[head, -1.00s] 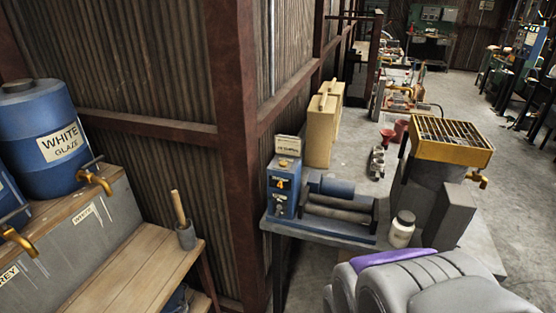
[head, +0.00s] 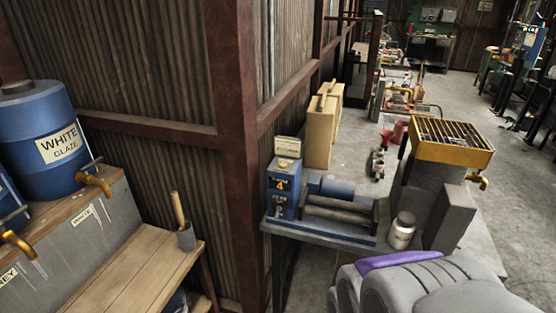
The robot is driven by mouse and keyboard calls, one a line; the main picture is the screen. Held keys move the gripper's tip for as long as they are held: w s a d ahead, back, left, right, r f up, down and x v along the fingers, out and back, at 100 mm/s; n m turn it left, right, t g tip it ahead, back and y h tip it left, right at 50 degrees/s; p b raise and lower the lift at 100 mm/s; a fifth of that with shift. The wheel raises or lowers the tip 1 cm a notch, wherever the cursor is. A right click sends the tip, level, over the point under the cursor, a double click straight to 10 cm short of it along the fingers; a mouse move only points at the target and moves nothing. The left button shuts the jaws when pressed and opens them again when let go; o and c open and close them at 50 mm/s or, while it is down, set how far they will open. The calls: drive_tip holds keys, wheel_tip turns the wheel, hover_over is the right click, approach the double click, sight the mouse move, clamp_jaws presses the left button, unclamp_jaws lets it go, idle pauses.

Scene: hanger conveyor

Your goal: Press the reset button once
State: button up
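A blue control box (head: 284,198) stands at the left end of a grey table. It has an orange mark on its front and a round yellowish cap (head: 284,164) on top. I cannot tell which part of it is the reset button, as the lettering is too small to read. A small cream sign (head: 289,147) stands behind the box. Beside the box, to the right, is a blue machine with grey rollers (head: 340,213). My gripper is not in view.
A white jar (head: 402,231) and a yellow grated tray (head: 453,141) stand right of the rollers. Grey rounded shapes with a purple strip (head: 400,260) fill the lower right. A blue barrel marked WHITE GLAZE (head: 40,140) and a wooden bench (head: 125,275) are at left. Floor shows at right.

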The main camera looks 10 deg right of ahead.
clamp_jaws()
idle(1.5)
